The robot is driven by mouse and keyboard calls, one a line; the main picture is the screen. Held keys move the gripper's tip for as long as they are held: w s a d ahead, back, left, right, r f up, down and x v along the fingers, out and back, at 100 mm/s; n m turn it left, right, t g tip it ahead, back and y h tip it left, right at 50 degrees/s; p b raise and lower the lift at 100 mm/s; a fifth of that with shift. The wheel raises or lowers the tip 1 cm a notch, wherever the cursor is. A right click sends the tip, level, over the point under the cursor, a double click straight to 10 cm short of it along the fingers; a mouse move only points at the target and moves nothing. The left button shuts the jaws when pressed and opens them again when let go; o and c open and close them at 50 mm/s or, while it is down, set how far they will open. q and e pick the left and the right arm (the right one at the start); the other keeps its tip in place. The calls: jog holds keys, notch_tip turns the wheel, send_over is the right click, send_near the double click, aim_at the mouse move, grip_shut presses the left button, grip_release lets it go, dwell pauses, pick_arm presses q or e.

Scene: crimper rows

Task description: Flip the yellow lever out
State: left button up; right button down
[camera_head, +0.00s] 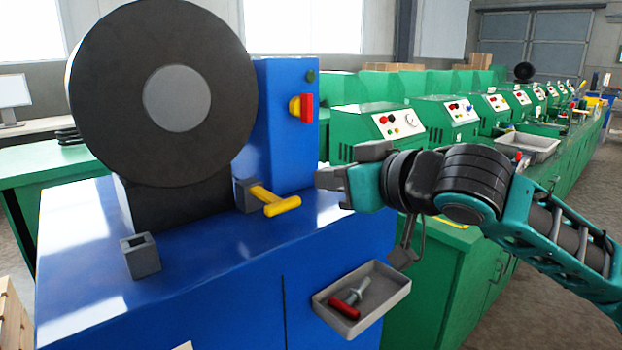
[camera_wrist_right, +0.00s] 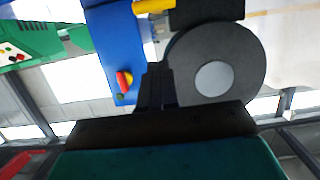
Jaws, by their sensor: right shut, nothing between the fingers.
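The yellow lever (camera_head: 277,201) is a T-shaped handle on a small grey block (camera_head: 246,194) on top of the blue machine (camera_head: 220,262). It points toward the front right. In the right wrist view the lever (camera_wrist_right: 153,5) shows at the top edge, partly cut off. My right gripper (camera_head: 322,180) is shut and empty. In the head view it is to the right of the lever, with a gap between them. In the right wrist view its dark fingers (camera_wrist_right: 155,88) are together. My left gripper is not in view.
A large dark reel (camera_head: 110,100) stands behind the lever. A red and yellow knob (camera_head: 302,108) is on the blue upright. A small grey socket (camera_head: 141,256) stands at front left. A grey tray (camera_head: 386,312) with a red-handled tool hangs at the front. Green machines (camera_head: 360,125) line the right.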

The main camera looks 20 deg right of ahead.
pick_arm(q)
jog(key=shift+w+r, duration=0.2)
pick_arm(e)
jog(key=shift+v, duration=1.2)
jog(key=shift+r, duration=0.2)
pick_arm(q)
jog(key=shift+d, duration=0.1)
pick_arm(e)
notch_tip(320, 180, down, 21)
jog(key=w+a+m+p, duration=0.1)
jog(key=a+p, duration=0.2)
jog(key=p, duration=0.1)
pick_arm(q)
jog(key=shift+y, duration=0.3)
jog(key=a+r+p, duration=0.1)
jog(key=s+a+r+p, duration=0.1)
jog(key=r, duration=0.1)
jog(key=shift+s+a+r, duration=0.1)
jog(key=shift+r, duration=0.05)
pick_arm(e)
jog(key=s+f+g+h, duration=0.3)
jog(key=s+f, duration=1.3)
jog(key=f, duration=0.3)
